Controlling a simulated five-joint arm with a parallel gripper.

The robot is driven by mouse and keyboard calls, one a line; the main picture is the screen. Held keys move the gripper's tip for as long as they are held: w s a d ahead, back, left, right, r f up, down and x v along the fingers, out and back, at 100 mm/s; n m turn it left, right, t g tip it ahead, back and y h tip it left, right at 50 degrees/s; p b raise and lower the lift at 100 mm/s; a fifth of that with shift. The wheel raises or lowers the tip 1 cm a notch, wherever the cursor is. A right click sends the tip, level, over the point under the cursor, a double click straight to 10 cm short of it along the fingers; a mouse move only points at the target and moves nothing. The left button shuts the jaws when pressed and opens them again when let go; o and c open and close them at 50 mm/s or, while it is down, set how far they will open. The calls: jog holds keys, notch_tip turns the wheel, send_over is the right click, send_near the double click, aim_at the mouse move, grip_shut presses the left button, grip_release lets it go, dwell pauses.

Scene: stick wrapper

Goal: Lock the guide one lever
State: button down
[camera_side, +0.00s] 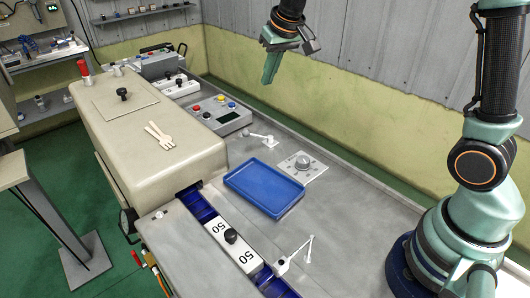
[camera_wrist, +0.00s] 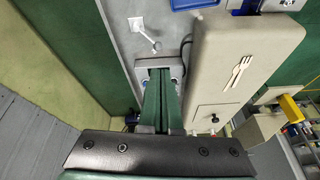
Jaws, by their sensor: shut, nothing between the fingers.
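Two small white levers stand on the grey bench in the side view. One lever (camera_side: 262,138) is between the button panel and the dial plate, and the other lever (camera_side: 296,256) is at the front beside the blue track. Which of them is guide one I cannot tell. A white lever also shows in the wrist view (camera_wrist: 150,39), just beyond my fingertips. My gripper (camera_side: 268,80) is shut and empty, raised above the far end of the bench, apart from both levers. Its fingers (camera_wrist: 161,74) point toward the bench in the wrist view.
A blue tray (camera_side: 264,188) and a dial plate (camera_side: 302,165) lie mid-bench. A beige housing (camera_side: 165,125) with a wooden fork (camera_side: 160,135) on it stands left. A button panel (camera_side: 218,115) sits beside it. A block marked 50 (camera_side: 231,241) lies on the track. Right of the tray is clear bench.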

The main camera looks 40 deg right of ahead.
jog(key=m, duration=0.1)
send_over(258, 136)
jog(key=w+a, duration=0.1)
jog(key=a, duration=0.2)
notch_tip(258, 136, down, 10)
jog(key=f, duration=0.1)
jog(key=shift+w+d+f+g, duration=0.15)
jog(key=shift+w+f+g, duration=0.1)
jog(key=shift+w+g, duration=0.2)
jog(key=shift+f, duration=0.1)
jog(key=x, duration=0.9)
jog(key=shift+w+d+f, duration=0.1)
jog(key=shift+d+f, duration=0.25)
jog(key=shift+d, duration=0.05)
